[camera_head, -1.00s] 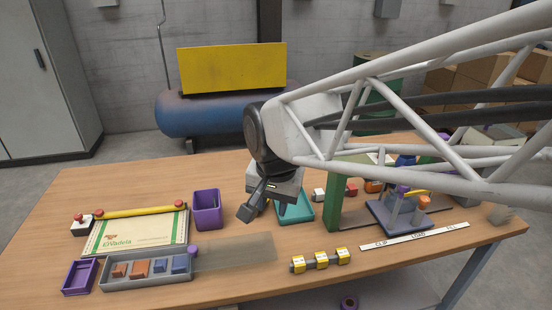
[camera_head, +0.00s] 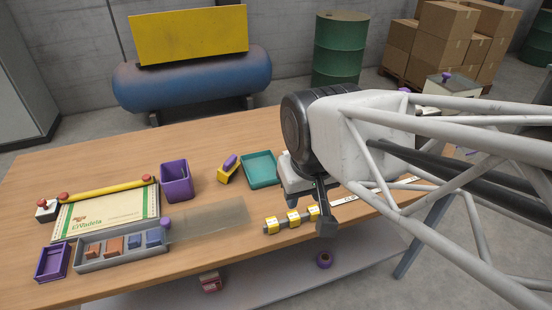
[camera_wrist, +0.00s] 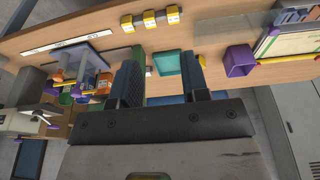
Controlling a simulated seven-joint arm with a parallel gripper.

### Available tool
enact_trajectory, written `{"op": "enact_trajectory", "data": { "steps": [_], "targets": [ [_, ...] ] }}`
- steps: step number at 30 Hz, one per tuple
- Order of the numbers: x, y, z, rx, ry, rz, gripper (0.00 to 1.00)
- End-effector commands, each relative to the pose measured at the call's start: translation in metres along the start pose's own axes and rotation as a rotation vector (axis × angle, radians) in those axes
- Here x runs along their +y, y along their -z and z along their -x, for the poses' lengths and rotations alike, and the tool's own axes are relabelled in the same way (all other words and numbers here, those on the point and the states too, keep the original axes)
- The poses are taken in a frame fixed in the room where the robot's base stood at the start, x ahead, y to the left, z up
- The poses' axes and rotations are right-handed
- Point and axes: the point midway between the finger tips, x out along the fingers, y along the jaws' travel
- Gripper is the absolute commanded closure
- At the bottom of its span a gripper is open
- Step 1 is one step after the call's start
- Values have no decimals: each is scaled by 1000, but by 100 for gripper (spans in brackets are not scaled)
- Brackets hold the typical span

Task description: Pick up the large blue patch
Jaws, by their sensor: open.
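Two blue patches (camera_head: 146,239) sit side by side at the right of a grey compartment tray (camera_head: 120,258), with two orange-brown patches (camera_head: 104,247) to their left. I cannot tell surely which blue one is larger. Part of the tray with blue pieces also shows at the top right of the wrist view (camera_wrist: 295,16). My gripper (camera_head: 322,212) is over the table's front right, by the yellow blocks, well right of the patches. In the wrist view its two dark fingers (camera_wrist: 160,82) stand apart with nothing between them that is held.
A purple bin (camera_head: 176,192), a teal tray (camera_head: 259,183) and a yellow-and-purple tool (camera_head: 228,168) stand mid-table. Yellow-and-grey blocks (camera_head: 292,220) lie near the front edge. A yellow bar (camera_head: 107,190) and a printed sack (camera_head: 105,213) lie behind the patch tray.

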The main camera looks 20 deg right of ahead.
Motion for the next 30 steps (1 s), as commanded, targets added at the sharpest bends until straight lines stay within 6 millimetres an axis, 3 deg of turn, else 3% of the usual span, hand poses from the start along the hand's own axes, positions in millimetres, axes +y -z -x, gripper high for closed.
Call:
{"op": "enact_trajectory", "data": {
  "steps": [1, 11, 23, 30],
  "targets": [
    [0, 0, 0, 0, 0, 0, 50],
    [0, 0, 0, 0, 0, -1, 0],
    [-2, 9, -2, -1, 9, 19, 0],
    [-12, 47, -14, -1, 55, 113, 0]
  ]
}}
